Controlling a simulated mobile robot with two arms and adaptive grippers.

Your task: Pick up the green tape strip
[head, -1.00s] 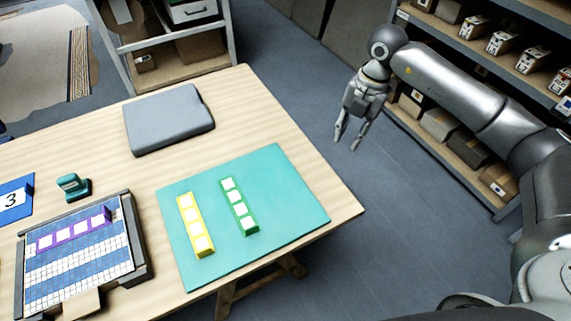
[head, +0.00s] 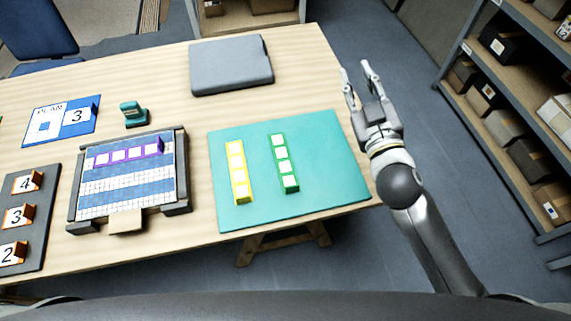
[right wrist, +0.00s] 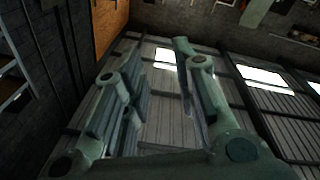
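The green tape strip (head: 283,164) with white squares lies on the teal mat (head: 330,150) in the head view. A yellow strip (head: 238,172) lies to its left on the same mat. My right gripper (head: 357,79) is open and empty, beyond the table's right edge and to the right of the green strip. In the right wrist view its fingers (right wrist: 158,75) stand apart with nothing between them, and neither the strip nor the table shows there. My left gripper is not in view.
A mosaic panel in a dark frame (head: 181,201) with a purple strip (head: 128,153) sits left of the mat. A grey pad (head: 230,66) and a teal stamp-like object (head: 134,114) lie behind. Shelving (head: 520,130) stands at the right.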

